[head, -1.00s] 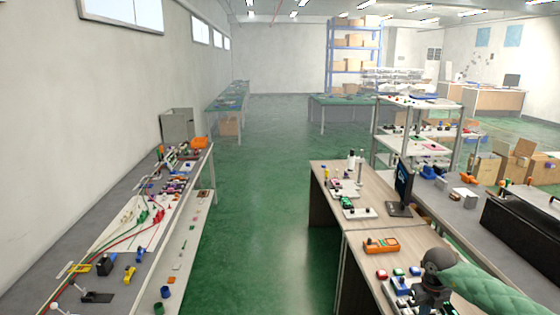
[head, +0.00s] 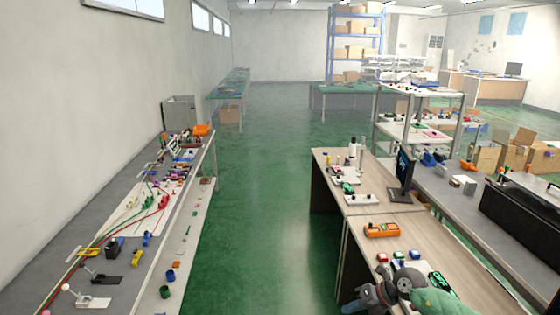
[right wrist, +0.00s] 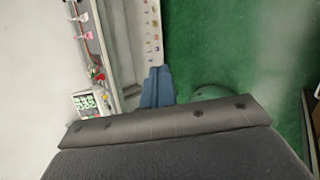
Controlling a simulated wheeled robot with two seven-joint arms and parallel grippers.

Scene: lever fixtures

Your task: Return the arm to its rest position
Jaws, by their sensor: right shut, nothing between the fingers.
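My right arm, with its green sleeve (head: 436,303), comes in at the lower right of the head view. My right gripper (head: 352,306) is shut and empty, pointing left over the near edge of the wooden desk (head: 400,236). In the right wrist view its blue-grey fingers (right wrist: 158,86) are together, with nothing between them. The dark body of the gripper fills the bottom of that view. My left gripper is in neither current view.
A long grey bench on the left holds lever fixtures, including one with a black base (head: 107,280), and cables. The desk holds an orange meter (head: 381,230), a monitor (head: 403,174) and colored buttons. The green floor (head: 265,220) between is clear.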

